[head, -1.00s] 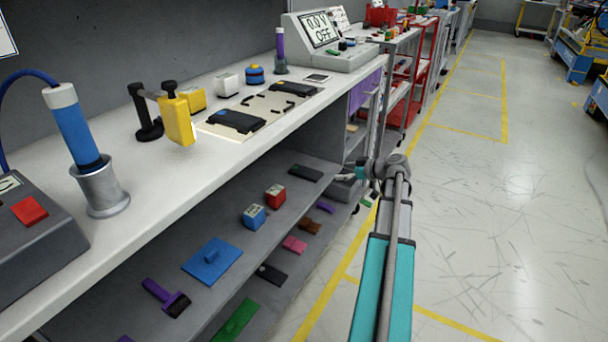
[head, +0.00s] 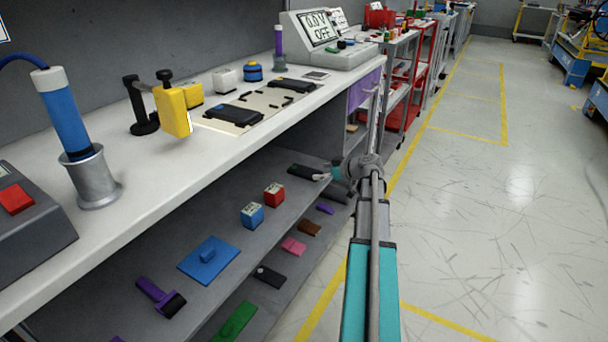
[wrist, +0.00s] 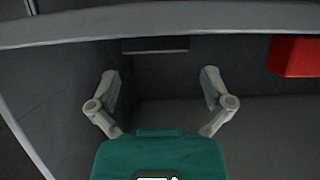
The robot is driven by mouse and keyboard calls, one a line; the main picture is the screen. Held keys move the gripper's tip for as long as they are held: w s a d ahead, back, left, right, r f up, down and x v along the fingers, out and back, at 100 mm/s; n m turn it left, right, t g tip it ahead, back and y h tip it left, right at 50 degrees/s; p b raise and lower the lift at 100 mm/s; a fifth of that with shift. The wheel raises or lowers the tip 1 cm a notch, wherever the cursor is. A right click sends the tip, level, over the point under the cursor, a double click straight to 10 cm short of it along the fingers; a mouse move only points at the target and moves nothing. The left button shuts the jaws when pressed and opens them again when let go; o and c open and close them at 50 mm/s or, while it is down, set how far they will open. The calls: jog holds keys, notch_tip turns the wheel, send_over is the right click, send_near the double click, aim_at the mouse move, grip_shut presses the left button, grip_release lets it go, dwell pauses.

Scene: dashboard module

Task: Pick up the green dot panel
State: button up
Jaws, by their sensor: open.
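A dark flat panel (head: 303,172) lies on the middle shelf under the counter. No green dot shows on it, so I cannot tell whether it is the green dot panel. My gripper (head: 325,172) is at that panel's right end in the head view. In the wrist view my gripper (wrist: 160,76) is open, its two fingers spread and nothing held between them. A dark flat strip (wrist: 155,45) lies ahead, between and beyond the fingertips; it appears to be the same panel. A plain green panel (head: 235,322) lies on the lower shelf, far from my gripper.
A red block (head: 274,194) and a blue block (head: 252,214) stand on the middle shelf; the red block also shows in the wrist view (wrist: 296,57). The white countertop (head: 225,157) overhangs the shelf. The floor at the right (head: 490,220) is clear.

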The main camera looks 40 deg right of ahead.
aim_at(307, 171)
jog(key=shift+b+x, duration=0.9)
jog(key=shift+x, duration=1.75)
jog(key=shift+w+d+r, duration=0.1)
jog(key=shift+r, duration=0.05)
jog(key=c, duration=1)
jog(key=shift+o, duration=0.2)
jog(key=shift+r, duration=0.2)
